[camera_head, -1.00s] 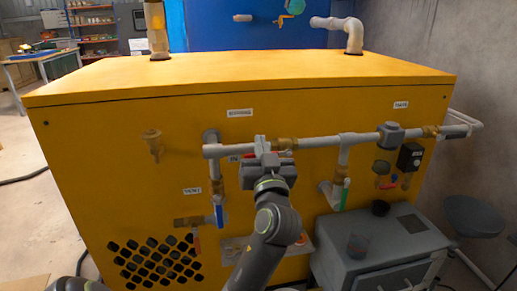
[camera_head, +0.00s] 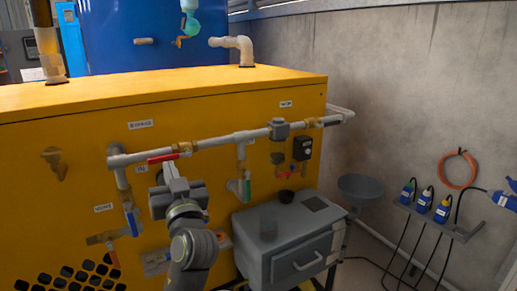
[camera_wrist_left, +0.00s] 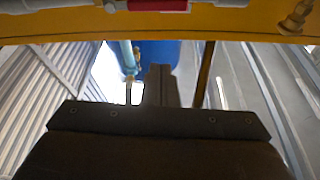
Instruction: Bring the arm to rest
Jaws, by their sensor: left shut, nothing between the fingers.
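My left gripper (camera_head: 165,165) is shut and empty, pointing up in front of the yellow tank housing (camera_head: 230,105). In the head view its fingertips appear just below the grey pipe (camera_head: 210,143) and the red valve handle (camera_head: 163,157). I cannot tell the exact gap. In the left wrist view the gripper fingers (camera_wrist_left: 160,85) are together with nothing between them. The red handle (camera_wrist_left: 158,5) shows at the top edge there. My right gripper is not in view.

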